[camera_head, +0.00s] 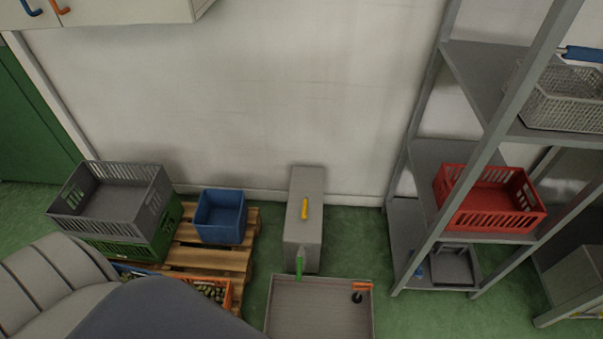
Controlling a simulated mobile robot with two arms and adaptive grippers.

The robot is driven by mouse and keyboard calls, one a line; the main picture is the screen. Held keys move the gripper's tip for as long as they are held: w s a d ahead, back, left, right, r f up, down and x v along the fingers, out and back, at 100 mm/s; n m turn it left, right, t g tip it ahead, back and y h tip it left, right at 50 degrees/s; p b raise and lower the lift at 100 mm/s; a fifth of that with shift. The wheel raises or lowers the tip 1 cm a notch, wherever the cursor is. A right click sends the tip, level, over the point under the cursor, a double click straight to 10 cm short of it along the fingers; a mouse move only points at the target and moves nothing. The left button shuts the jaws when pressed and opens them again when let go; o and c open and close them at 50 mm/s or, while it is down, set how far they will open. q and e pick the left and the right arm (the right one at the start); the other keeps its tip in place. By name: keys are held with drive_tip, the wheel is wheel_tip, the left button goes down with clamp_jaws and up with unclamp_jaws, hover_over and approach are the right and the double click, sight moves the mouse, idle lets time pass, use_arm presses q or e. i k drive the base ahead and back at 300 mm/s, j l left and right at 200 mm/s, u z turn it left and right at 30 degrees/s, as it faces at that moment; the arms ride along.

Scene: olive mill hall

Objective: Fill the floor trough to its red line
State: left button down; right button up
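The floor trough (325,281) is a grey rectangular box at the bottom centre, cut off by the lower edge. Its inside looks flat grey-brown; I cannot tell whether liquid stands in it. An orange-red strip (349,285) and a round black piece (357,298) show at its far right corner. I cannot make out a red line on its walls. Behind it a tall grey box (304,215) stands near the wall, with a yellow handle (305,209) on top and a green piece (299,265) at its front over the trough's far edge. Neither gripper is in view.
A wooden pallet (208,258) at left bears a blue crate (220,216), a grey crate (113,207) on a green one, and orange crates of olives (211,291). At right a grey shelf rack holds a red crate (489,200) and a wire basket (565,102). Floor between is clear.

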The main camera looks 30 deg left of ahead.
sight(300, 254)
drive_tip(key=k+l+u, duration=0.15)
drive_tip(key=u, duration=0.25)
drive_tip(key=k+u, duration=0.25)
drive_tip(key=u, duration=0.2)
